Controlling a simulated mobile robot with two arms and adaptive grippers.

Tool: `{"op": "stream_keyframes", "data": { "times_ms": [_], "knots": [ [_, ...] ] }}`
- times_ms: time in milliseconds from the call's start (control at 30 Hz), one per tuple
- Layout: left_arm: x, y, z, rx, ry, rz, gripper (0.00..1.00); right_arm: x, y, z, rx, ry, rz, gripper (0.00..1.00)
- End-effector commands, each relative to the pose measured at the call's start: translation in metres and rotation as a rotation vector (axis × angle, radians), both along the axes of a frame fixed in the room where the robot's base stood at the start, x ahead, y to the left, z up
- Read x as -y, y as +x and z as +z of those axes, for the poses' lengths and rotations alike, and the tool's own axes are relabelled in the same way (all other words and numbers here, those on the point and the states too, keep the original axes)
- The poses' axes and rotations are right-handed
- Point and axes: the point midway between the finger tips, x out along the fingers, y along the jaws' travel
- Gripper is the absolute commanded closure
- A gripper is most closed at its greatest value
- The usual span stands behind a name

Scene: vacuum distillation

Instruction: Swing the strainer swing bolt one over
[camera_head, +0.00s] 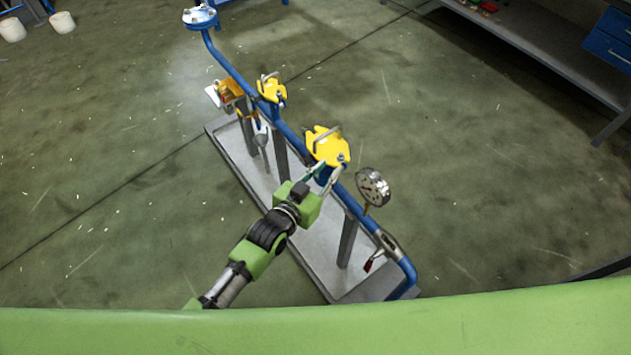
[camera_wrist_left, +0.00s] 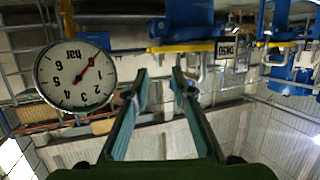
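The strainer is on the blue pipe (camera_head: 292,134), but I cannot tell for sure which yellow-topped fitting it is. The nearer yellow cover (camera_head: 325,143) has a grey handle and a bolt at its edge. My left gripper (camera_head: 322,176) is just below this cover, beside the pipe. In the left wrist view its two fingers (camera_wrist_left: 160,85) are apart with nothing between them. My right gripper is not in view.
A round pressure gauge (camera_head: 372,187) stands on the pipe near the gripper; it appears upside down in the left wrist view (camera_wrist_left: 75,77). A second yellow cover (camera_head: 271,89) is farther along. A red-handled valve (camera_head: 376,259) is nearer. A grey tray base (camera_head: 238,155) lies below.

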Motion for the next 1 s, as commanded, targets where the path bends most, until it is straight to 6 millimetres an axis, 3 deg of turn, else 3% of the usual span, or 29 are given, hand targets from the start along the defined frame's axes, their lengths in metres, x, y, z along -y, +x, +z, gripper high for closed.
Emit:
{"op": "stream_keyframes", "data": {
  "times_ms": [100, 333, 1000],
  "knots": [
    [-0.014, -0.02, 0.006, -0.001, 0.0, 0.001, 0.77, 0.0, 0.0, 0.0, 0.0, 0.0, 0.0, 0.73],
    [-0.03, -0.044, 0.014, -0.001, 0.0, 0.0, 0.77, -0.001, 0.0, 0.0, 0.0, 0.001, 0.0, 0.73],
    [-0.034, -0.048, 0.016, -0.001, 0.001, 0.001, 0.77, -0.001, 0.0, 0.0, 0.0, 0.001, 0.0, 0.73]
  ]
}}
